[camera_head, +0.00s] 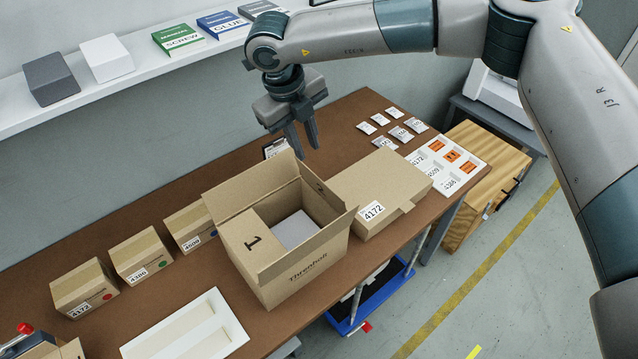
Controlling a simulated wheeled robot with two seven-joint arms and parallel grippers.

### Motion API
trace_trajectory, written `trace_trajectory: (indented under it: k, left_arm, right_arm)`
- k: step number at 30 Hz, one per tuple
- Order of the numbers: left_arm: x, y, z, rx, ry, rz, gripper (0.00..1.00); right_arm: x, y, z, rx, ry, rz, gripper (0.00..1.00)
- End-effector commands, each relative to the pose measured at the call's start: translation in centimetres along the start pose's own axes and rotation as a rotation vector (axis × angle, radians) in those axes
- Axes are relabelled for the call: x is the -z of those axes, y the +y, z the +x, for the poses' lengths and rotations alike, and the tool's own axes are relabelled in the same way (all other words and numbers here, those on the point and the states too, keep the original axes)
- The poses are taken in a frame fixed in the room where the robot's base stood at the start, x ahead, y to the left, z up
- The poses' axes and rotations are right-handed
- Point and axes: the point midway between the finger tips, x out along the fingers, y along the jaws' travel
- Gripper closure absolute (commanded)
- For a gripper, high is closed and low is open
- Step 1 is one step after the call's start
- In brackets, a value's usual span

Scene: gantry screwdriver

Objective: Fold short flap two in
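An open cardboard box (290,284) stands on the brown table. Its short flap marked 1 (262,240) lies folded inward over the left part of the opening. The short flap marked 2 (322,192) is on the right side and stands up, not folded in. The long back flap (245,188) stands up, and the long front flap (312,246) leans outward. A pale grey item (294,229) lies inside. My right gripper (305,149) hangs above and behind the box near flap 2, apart from it, fingers slightly apart and empty. My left gripper is out of view.
A closed box labelled 4172 (375,194) stands close on the right of the open box. Small boxes (140,256) stand to the left, with a white tray (188,335) in front. Small packets (400,134) and a white compartment tray (470,167) lie at right.

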Motion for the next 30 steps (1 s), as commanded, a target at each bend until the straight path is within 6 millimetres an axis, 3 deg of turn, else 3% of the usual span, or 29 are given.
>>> trace_trajectory:
  k: [8,24,30]
  left_arm:
    - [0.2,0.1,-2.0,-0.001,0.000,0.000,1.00]
    - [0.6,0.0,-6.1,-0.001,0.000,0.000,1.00]
    - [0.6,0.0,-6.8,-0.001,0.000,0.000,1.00]
  right_arm:
    - [0.1,0.0,3.6,-0.002,0.004,0.000,0.79]
    - [0.2,0.1,13.1,-0.003,0.004,0.000,0.79]
    - [0.1,0.1,15.4,-0.004,0.002,-0.002,0.79]
